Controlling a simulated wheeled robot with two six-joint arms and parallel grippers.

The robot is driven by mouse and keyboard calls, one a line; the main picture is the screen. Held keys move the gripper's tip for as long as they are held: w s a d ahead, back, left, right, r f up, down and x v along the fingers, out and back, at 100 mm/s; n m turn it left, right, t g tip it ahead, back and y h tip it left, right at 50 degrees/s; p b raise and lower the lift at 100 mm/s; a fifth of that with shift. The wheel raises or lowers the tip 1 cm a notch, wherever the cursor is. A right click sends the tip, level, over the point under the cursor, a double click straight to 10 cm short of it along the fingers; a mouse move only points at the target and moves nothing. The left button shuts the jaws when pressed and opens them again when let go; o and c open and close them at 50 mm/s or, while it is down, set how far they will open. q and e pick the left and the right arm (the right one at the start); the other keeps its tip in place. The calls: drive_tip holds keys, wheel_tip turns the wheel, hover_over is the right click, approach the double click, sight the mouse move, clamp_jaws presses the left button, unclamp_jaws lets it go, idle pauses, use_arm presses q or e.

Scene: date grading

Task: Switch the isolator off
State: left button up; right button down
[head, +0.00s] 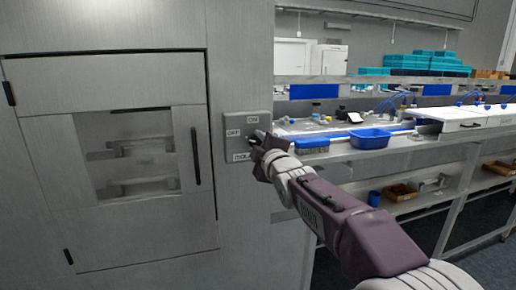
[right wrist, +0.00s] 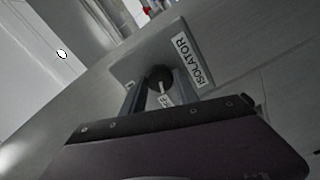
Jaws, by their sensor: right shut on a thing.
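The isolator is a grey plate (head: 234,119) on the front of a metal cabinet, with an ON label at the top, an OFF label at the left and a name label at the bottom. My right gripper (head: 261,143) reaches in from the lower right and covers the plate's middle and right. In the right wrist view its fingers are shut on the dark round isolator knob (right wrist: 160,74). The ISOLATOR label (right wrist: 190,60) lies beside the knob, and a small label shows partly between the fingers. My left gripper is out of view.
A cabinet door with a window (head: 135,155) and a dark vertical handle (head: 196,156) is left of the plate. To the right, a bench holds a blue basin (head: 370,139) and a blue brush-like block (head: 312,145). Teal boxes (head: 425,62) stand on the upper shelf.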

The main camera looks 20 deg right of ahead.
drive_tip(key=shift+f, duration=0.1)
idle(0.3)
drive_tip(key=c, duration=0.9)
unclamp_jaws()
drive_tip(key=shift+s, duration=0.3)
drive_tip(key=s+b, duration=0.1)
drive_tip(key=s, duration=0.7)
drive_tip(key=shift+s+d, duration=0.15)
drive_tip(key=shift+s, duration=0.1)
